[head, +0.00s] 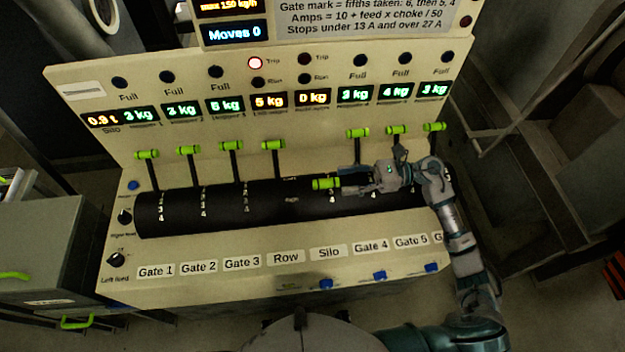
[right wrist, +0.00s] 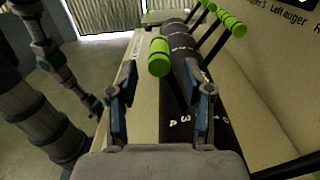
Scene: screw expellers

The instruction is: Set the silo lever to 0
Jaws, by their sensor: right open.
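The silo lever has a bright green crossbar handle (head: 326,184). It is tipped low toward the front, over the black drum, above the Silo label (head: 328,253). My right gripper (head: 343,181) comes in from the right at the handle's right end, with its fingers pointing left. In the right wrist view the silo handle (right wrist: 158,57) stands ahead, lined up between the two open fingertips of my right gripper (right wrist: 160,76). The fingers do not close on it. The exact gap is hard to tell. My left gripper does not show clearly in either view.
The Row lever (head: 272,145) stands upright to the left and the Gate 4 lever (head: 357,133) upright to the right, close to my gripper. Other green-handled levers line the black drum (head: 240,205). A grey cabinet (head: 45,240) stands left.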

